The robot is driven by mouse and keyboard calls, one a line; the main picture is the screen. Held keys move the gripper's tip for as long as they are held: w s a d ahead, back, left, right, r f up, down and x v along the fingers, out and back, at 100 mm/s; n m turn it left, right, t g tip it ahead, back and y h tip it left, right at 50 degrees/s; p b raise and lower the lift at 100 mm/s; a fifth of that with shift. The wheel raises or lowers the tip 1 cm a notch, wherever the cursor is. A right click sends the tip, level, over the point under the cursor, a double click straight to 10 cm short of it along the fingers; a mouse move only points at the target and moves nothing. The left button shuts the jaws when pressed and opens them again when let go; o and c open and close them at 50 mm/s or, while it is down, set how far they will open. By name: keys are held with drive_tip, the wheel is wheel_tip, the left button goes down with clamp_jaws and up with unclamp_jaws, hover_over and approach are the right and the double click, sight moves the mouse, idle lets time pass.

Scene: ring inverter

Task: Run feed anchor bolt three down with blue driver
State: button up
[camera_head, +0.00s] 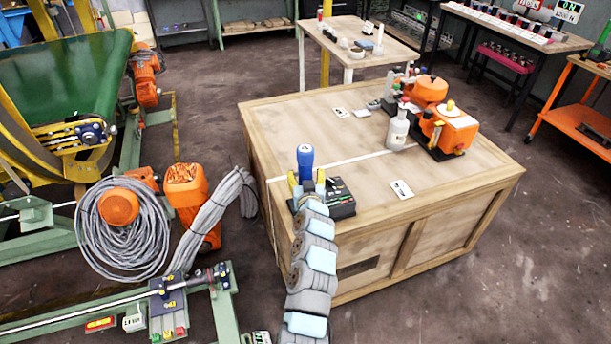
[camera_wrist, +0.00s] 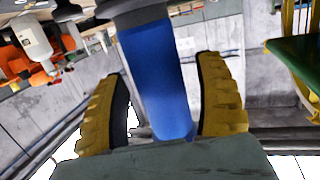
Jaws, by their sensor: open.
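The blue driver (camera_head: 305,158) stands upright at the left corner of the wooden crate table, showing as a blue cylinder with a rounded top. In the wrist view the blue driver (camera_wrist: 158,75) lies between the two yellow fingers of my gripper (camera_wrist: 158,68), with a gap on each side. My gripper (camera_head: 306,184) is open around it in the head view, and the driver's lower part is hidden there by the fingers and arm. A black unit (camera_head: 340,198) with small coloured parts sits just right of my gripper. I cannot make out feed anchor bolt three.
The crate table (camera_head: 452,192) also carries a white bottle (camera_head: 398,130), an orange machine (camera_head: 455,130) and small cards (camera_head: 401,190). A coiled grey cable (camera_head: 110,255) and an orange motor (camera_head: 188,200) stand left of it. The crate's middle is largely clear.

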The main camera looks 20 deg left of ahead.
drive_tip(key=shift+s, duration=0.1)
drive_tip(key=v, duration=1.2)
idle(0.4)
drive_tip(key=shift+r, duration=0.1)
